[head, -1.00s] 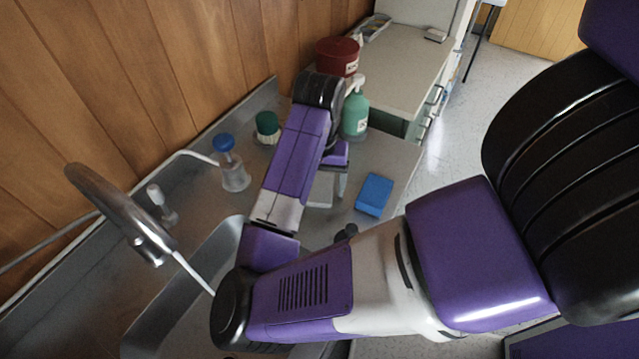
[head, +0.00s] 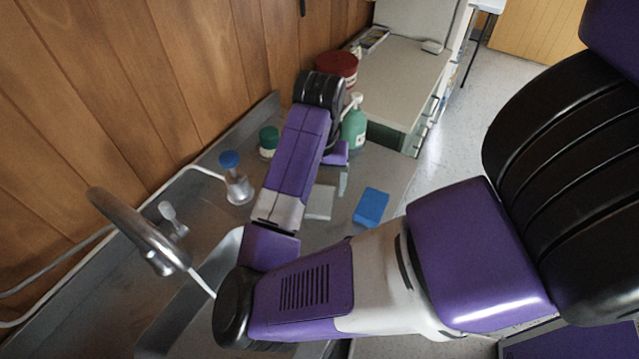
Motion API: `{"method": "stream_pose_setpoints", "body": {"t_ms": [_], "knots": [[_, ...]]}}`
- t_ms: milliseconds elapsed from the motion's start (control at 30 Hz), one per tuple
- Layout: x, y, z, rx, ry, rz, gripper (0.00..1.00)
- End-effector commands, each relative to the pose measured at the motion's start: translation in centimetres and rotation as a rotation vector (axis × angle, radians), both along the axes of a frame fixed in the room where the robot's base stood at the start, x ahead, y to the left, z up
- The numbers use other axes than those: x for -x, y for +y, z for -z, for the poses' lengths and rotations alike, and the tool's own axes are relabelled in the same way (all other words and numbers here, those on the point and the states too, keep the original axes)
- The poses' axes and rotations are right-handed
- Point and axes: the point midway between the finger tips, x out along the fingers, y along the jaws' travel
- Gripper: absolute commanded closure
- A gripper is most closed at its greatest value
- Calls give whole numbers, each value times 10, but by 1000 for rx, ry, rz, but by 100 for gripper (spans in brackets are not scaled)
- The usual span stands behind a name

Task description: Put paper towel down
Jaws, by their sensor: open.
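A flat, pale grey-white square (head: 319,204), which looks like the folded paper towel, lies on the steel counter (head: 388,160). My arm hides part of its left side. My gripper (head: 338,182) is open, just above and behind the square in the head view, pointing down at the counter. One finger shows clearly; the other is mostly hidden by my forearm. I see nothing between the jaws. Whether a finger touches the square cannot be told.
A blue sponge (head: 371,207) lies right of the square. A green pump bottle (head: 354,128), red tub (head: 337,68), green-lidded jar (head: 269,141) and blue-capped bottle (head: 237,185) stand behind and left. The sink (head: 190,318) and tap (head: 135,225) are at front left.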

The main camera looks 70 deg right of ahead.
Motion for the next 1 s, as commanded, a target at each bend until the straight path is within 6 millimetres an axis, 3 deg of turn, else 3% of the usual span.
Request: {"method": "stream_pose_setpoints", "body": {"t_ms": [33, 100, 267, 367, 533, 700, 833, 1000], "knots": [[0, 0, -13, 0, 0, 0, 19], [0, 0, -20, 0, 0, 0, 19], [1, -2, -27, 7, 2, -1, 19], [7, -16, -29, 61, 17, -11, 19], [25, -76, -46, 308, 75, -73, 19], [33, -136, -82, 614, 129, -192, 19], [26, -165, -111, 821, 153, -306, 19], [5, -179, -143, 1054, 155, -484, 19]]}}
